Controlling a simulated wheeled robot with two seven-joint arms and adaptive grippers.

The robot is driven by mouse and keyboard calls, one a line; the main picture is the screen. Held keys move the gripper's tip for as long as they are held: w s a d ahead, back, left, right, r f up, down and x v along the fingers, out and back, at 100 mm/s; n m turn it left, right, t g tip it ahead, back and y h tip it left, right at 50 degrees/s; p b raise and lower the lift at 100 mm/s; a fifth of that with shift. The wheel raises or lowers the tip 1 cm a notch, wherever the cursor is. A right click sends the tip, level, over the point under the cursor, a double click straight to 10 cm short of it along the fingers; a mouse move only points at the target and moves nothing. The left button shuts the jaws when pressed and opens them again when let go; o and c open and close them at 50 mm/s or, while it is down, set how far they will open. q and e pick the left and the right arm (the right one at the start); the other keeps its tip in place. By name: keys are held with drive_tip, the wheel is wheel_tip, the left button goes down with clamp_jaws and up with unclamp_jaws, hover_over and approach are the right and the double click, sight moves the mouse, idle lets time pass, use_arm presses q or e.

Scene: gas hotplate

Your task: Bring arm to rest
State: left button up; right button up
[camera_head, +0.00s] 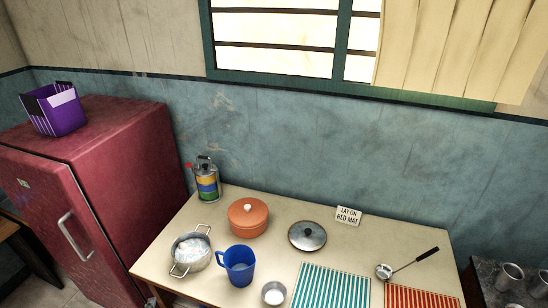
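Neither of my arms nor either gripper shows in the head view. On the cream table (170,262), a ladle (408,264) with a black handle lies at the right, its bowl to the left. A red striped mat (420,297) is at the front right, cut off by the lower edge of the picture. A teal striped mat (332,287) lies left of it. A small sign (348,215) at the back reads "LAY ON RED MAT". The ladle lies behind the mats.
The table also holds a steel pot (191,252), blue mug (237,265), small metal cup (273,293), orange lidded pot (248,216), metal lid (307,236) and striped canister (206,183). A red fridge (120,170) stands left, metal cups (509,275) far right.

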use_arm(q)
drive_tip(key=s+a+f+n+g, duration=0.3)
drive_tip(key=s+f+n+g, duration=0.3)
drive_tip(key=s+f+n, duration=0.55)
drive_tip(key=s+d+f+n+g+h, duration=0.1)
drive_tip(key=s+d+f+g, duration=0.15)
drive_tip(key=s, duration=0.45)
drive_tip(key=s+d+f+n+g+h, duration=0.1)
drive_tip(key=s+d+n+g+h, duration=0.15)
drive_tip(key=s, duration=0.55)
drive_tip(key=s+f+m+g+p, duration=0.1)
drive_tip(key=s+f, duration=0.1)
drive_tip(key=f, duration=1.1)
drive_tip(key=s+f+g+p, duration=0.1)
drive_tip(key=s+f, duration=0.1)
drive_tip(key=f, duration=1.1)
drive_tip(key=s+d+f+g+p, duration=0.1)
drive_tip(key=s+f+p, duration=0.1)
drive_tip(key=s+f, duration=1.3)
drive_tip(key=s, duration=0.3)
drive_tip(key=shift+s+m, duration=0.25)
drive_tip(key=shift+m, duration=0.15)
use_arm(e)
drive_tip(key=r, duration=0.1)
drive_tip(key=w+r, duration=0.1)
drive_tip(key=r, duration=0.2)
drive_tip(key=shift+w+r, duration=0.15)
drive_tip(key=shift+w, duration=0.2)
use_arm(q)
drive_tip(key=shift+f, duration=0.1)
